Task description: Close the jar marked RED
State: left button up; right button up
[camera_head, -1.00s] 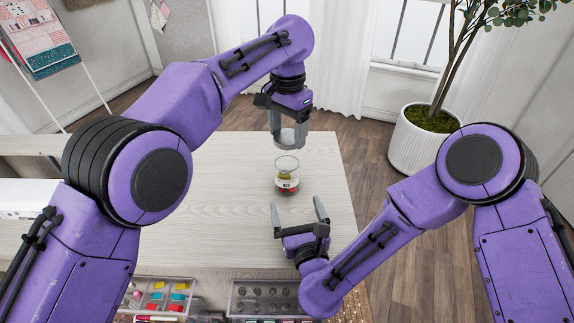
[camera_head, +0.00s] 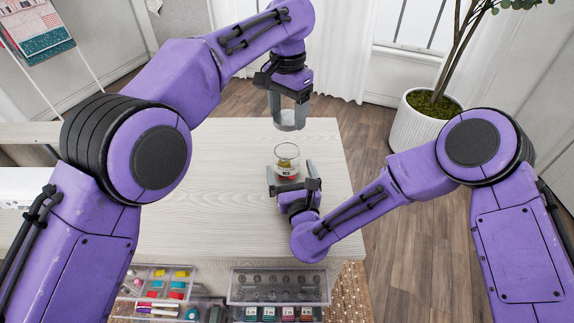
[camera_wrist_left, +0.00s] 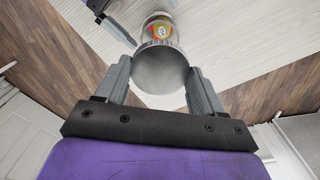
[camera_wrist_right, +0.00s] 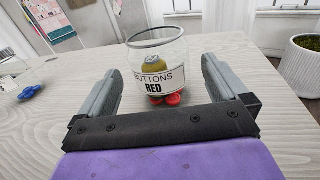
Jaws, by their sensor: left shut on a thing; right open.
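The open glass jar (camera_head: 287,161) stands upright on the table. Its label reads BUTTONS RED in the right wrist view (camera_wrist_right: 155,80), with red buttons and a yellowish piece inside. My left gripper (camera_head: 288,110) is shut on a grey round lid (camera_head: 288,123), held above the table beyond the jar in the head view. The lid (camera_wrist_left: 160,70) fills the space between the fingers in the left wrist view, with the jar (camera_wrist_left: 161,32) partly behind it. My right gripper (camera_head: 290,174) is open and low, its fingers on either side of the jar, with visible gaps.
The pale wooden table (camera_head: 220,190) is mostly clear. A small blue object (camera_wrist_right: 32,91) lies on it at left in the right wrist view. Clear organiser trays (camera_head: 278,285) stand at the near edge. A potted plant (camera_head: 425,120) stands on the floor at right.

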aim_at(287, 130)
jog(key=x, duration=0.5)
jog(key=shift+w, duration=0.35)
jog(key=c, duration=1.4)
pick_arm(q)
jog(key=shift+f, duration=2.5)
jog(key=shift+f, duration=0.85)
jog(key=shift+f, duration=0.55)
